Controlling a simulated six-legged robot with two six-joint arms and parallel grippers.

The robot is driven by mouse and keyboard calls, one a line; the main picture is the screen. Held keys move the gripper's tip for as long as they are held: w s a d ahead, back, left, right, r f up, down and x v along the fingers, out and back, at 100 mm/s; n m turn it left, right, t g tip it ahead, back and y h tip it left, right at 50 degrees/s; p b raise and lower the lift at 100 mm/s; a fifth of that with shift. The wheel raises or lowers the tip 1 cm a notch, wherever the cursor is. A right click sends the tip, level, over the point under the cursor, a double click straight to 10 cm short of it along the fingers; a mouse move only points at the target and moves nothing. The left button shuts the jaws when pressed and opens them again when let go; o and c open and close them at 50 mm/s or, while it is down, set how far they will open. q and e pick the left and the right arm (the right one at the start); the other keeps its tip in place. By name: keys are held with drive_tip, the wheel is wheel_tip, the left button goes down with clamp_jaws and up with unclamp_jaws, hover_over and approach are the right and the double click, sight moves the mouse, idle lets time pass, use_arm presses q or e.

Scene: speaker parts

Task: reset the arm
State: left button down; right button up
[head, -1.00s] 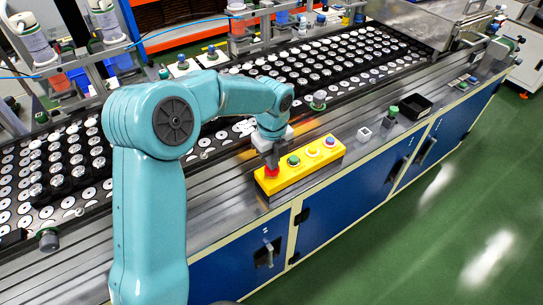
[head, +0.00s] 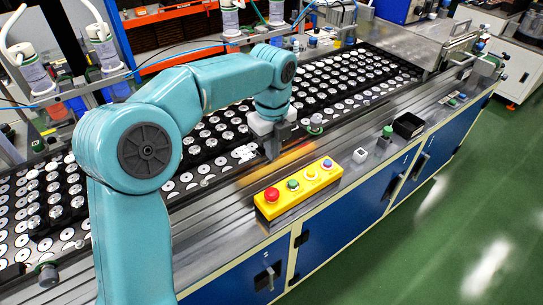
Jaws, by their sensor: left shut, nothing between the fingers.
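My left arm comes in from the left, and its gripper (head: 272,152) points down above the metal front ledge of the line. The gripper is shut and empty, apart from the yellow button box and behind its left half. The yellow button box (head: 300,190) sits on the ledge with a red button (head: 271,195) at its left end, then a green button (head: 293,184) and further buttons to the right. My right gripper does not show.
Black trays of round speaker parts (head: 350,75) fill the line behind the gripper. A small white block (head: 360,155), a green-topped knob (head: 387,132) and a black bin (head: 408,126) stand right of the button box. Blue cabinets (head: 345,215) face green floor.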

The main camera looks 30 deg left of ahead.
use_arm(q)
drive_tip(key=shift+s+r, duration=0.1)
idle(0.4)
drive_tip(key=s+d+f+n+h, duration=0.1)
drive_tip(key=d+f+n, duration=0.35)
drive_tip(key=f, duration=0.65)
drive_tip(key=s+d+f+n+h, duration=0.2)
drive_tip(key=d+f+n, duration=0.25)
drive_tip(key=f, duration=0.65)
drive_tip(key=s+d+f+n, duration=0.3)
drive_tip(key=s+f+n, duration=0.3)
drive_tip(key=s, duration=0.3)
drive_tip(key=s+d+f+n+h, duration=0.1)
drive_tip(key=s+d+f+n, duration=0.3)
drive_tip(key=s+f+n, duration=0.3)
drive_tip(key=s+n, duration=0.2)
drive_tip(key=shift+s+d+f+n, duration=0.15)
drive_tip(key=shift+f+n, duration=0.1)
drive_tip(key=shift+n, duration=0.05)
